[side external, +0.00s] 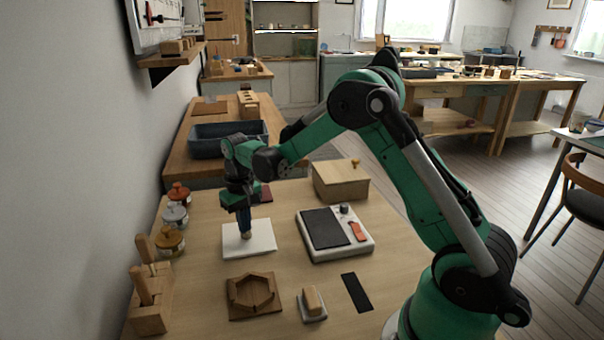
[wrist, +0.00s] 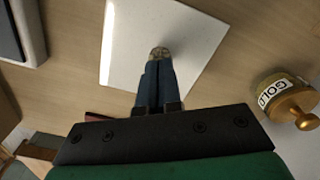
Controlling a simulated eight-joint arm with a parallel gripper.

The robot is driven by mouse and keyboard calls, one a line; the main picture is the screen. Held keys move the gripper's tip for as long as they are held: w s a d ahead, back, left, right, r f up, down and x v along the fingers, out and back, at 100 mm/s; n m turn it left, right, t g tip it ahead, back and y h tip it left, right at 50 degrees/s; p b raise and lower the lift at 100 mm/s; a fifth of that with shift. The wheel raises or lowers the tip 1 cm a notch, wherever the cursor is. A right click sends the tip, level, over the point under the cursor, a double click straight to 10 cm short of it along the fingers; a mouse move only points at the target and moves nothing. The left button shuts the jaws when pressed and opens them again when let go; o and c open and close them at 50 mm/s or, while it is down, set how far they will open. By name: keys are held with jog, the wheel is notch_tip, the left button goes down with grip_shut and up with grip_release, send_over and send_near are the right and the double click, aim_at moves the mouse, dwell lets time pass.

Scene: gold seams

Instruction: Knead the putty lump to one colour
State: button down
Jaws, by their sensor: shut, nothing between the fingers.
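The putty lump (side external: 247,236) is a small tan piece on the white tile (side external: 262,243), directly under my fingertips. In the wrist view the lump (wrist: 159,51) looks greyish brown and mottled, just beyond the finger ends and partly hidden by them. My gripper (side external: 244,228) points straight down over the tile with its blue fingers together. The fingers also show closed in the wrist view (wrist: 158,75), with nothing between them. The tips seem to touch the top of the lump, though I cannot tell for certain.
Jars with knobbed lids stand left of the tile, one a gold-labelled jar (wrist: 278,95). A scale (side external: 360,246) and a wooden box (side external: 338,185) are to the right. A hexagonal wooden frame (side external: 238,306) and a block with handles (side external: 150,318) stand in front.

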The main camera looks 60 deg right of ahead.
dwell(0.4)
jog(key=shift+r, duration=0.65)
jog(key=shift+f, duration=0.1)
jog(key=shift+f, duration=0.55)
dwell(0.6)
jog(key=shift+r, duration=0.65)
jog(key=shift+r, duration=0.1)
jog(key=shift+r, duration=2.9)
